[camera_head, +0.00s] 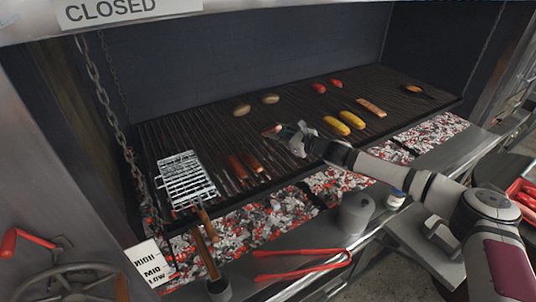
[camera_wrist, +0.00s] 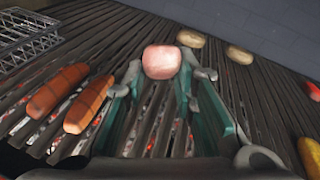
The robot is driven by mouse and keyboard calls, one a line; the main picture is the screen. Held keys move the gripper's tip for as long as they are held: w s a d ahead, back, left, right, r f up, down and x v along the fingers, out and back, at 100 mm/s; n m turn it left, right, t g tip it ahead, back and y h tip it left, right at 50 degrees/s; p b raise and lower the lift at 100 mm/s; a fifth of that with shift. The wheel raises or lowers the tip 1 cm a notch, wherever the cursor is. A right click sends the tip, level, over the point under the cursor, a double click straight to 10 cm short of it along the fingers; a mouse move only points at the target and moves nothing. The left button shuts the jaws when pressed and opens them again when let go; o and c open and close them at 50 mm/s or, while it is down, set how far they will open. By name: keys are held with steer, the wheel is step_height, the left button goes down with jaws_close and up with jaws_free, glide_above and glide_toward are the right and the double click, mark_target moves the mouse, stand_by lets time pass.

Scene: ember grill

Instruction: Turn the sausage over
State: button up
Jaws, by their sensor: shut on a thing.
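My gripper (camera_head: 290,134) is over the middle of the grill grate, shut on a short pink sausage (camera_head: 271,131). In the wrist view the sausage (camera_wrist: 162,62) shows as a pale pink rounded block at the tips of my gripper (camera_wrist: 164,78), with a finger on each side. Most of its length is hidden, and I cannot tell whether it touches the bars. Two browned sausages lie side by side on the grate, a left one (camera_head: 237,167) and a right one (camera_head: 252,163). They also show in the wrist view, left (camera_wrist: 57,90) and right (camera_wrist: 88,105), apart from my fingers.
A wire grilling basket (camera_head: 185,180) lies at the left of the grate (camera_head: 215,135). Two tan patties (camera_head: 242,110) (camera_head: 270,98) lie behind my gripper. Yellow corn (camera_head: 345,121), a salmon-coloured piece (camera_head: 371,107) and red pieces (camera_head: 327,86) lie right. Red tongs (camera_head: 302,271) rest on the front ledge.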

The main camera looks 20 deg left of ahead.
steer(key=m, duration=0.1)
steer(key=m+t+h, duration=0.1)
steer(key=m, duration=0.1)
steer(key=m+h, duration=0.1)
steer(key=shift+s+a+m, duration=0.2)
steer(key=shift+a+m, duration=0.05)
steer(key=shift+m, duration=0.15)
steer(key=f, duration=0.1)
steer(key=a+f, duration=0.1)
steer(key=w+f, duration=0.1)
steer(key=f, duration=0.1)
steer(key=shift+a+f+b, duration=0.1)
steer(key=shift+a+b, duration=0.05)
steer(key=shift+b, duration=0.15)
steer(key=shift+f, duration=0.55)
steer(key=o, duration=0.7)
steer(key=o, duration=0.5)
steer(key=shift+o, duration=0.2)
